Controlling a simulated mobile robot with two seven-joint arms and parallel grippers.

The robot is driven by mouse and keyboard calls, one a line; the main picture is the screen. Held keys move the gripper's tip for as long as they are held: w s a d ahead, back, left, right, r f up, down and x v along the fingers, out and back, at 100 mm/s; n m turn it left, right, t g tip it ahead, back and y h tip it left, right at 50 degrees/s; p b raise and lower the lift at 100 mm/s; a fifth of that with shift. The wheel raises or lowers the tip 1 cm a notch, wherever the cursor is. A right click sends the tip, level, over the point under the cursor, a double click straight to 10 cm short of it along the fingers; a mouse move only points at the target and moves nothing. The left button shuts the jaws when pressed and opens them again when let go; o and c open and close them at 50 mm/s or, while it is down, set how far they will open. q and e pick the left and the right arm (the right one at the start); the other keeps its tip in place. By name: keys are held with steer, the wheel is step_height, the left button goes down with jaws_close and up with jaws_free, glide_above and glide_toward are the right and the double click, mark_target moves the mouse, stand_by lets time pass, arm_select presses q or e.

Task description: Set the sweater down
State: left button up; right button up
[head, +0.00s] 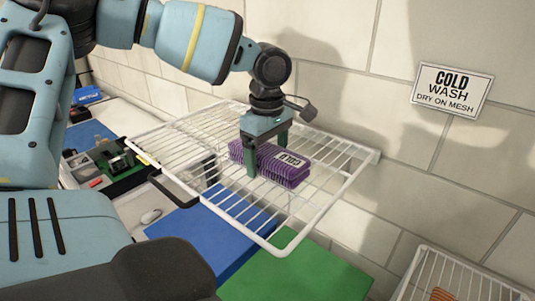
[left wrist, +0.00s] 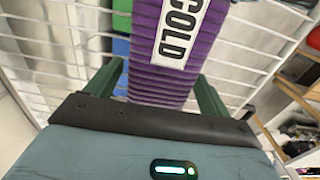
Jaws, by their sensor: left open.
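The sweater (head: 285,174) is a purple, ribbed, folded bundle with a white COLD label. It lies flat on the white wire mesh shelf (head: 281,240) in the head view. My left gripper (head: 266,155) is open and straddles the sweater from above, one green finger on each side. In the left wrist view the sweater (left wrist: 175,75) runs between the two fingers (left wrist: 155,88), with gaps visible beside it. The mesh shows beyond the sweater. My right gripper is not in view.
A COLD WASH, DRY ON MESH sign (head: 452,89) is on the tiled wall. Blue (head: 215,235) and green (head: 295,279) flat surfaces lie below the shelf. Another wire rack (head: 450,275) with an orange item is at lower right. The mesh around the sweater is bare.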

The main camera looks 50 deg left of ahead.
mark_target(268, 150)
arm_select(q)
steer(key=shift+r, duration=0.1)
step_height(268, 150, up, 12)
stand_by(0.5)
